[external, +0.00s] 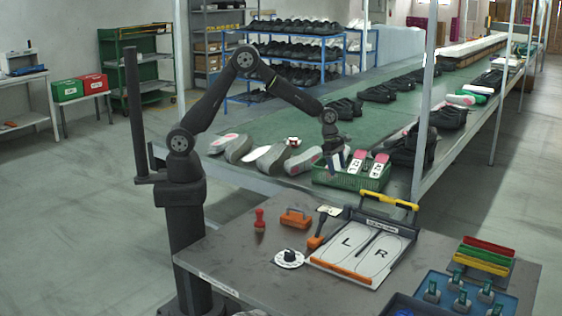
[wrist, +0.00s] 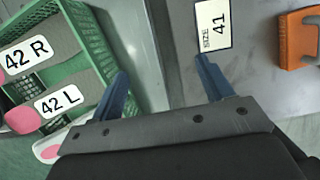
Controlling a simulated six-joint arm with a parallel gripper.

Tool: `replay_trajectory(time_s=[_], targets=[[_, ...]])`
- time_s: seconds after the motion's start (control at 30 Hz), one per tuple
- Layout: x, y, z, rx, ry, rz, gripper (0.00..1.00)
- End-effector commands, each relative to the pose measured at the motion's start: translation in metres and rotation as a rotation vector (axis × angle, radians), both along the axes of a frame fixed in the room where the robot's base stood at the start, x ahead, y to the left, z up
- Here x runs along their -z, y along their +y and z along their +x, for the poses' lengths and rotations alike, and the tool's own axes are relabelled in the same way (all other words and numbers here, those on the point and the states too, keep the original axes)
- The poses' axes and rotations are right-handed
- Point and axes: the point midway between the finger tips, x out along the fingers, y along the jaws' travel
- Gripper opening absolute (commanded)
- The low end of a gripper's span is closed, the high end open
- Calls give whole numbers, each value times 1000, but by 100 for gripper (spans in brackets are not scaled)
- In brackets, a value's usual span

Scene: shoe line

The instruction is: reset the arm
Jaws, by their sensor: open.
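My gripper (external: 335,162) hangs at the end of my raised arm, beside the green crate near the conveyor's front edge. In the wrist view its two blue fingers (wrist: 162,72) stand wide apart with nothing between them. The left finger shows next to the wall of the green crate (wrist: 98,40); whether it touches cannot be told. The "SIZE 41" card (wrist: 212,25) lies on the grey bench just beyond the right finger. In the crate lie soles marked "42 R" (wrist: 27,54) and "42 L" (wrist: 60,100).
Grey shoes (external: 238,148) and black shoes (external: 378,93) sit on the green conveyor. A dark post (external: 134,100) stands left of my arm.

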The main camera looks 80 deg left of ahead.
Motion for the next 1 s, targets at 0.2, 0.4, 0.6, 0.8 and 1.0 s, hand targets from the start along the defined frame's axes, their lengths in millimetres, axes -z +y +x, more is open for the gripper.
replay_trajectory(time_s=[0.2, 0.4, 0.6, 0.8, 1.0], targets=[[0, -35, -15, 68, 1, 0, 73], [1, -49, -22, 96, 1, -1, 73], [1, -52, -23, 102, 0, 0, 73], [1, -52, -23, 101, 1, 0, 85], [1, -52, -23, 102, 0, 0, 100]])
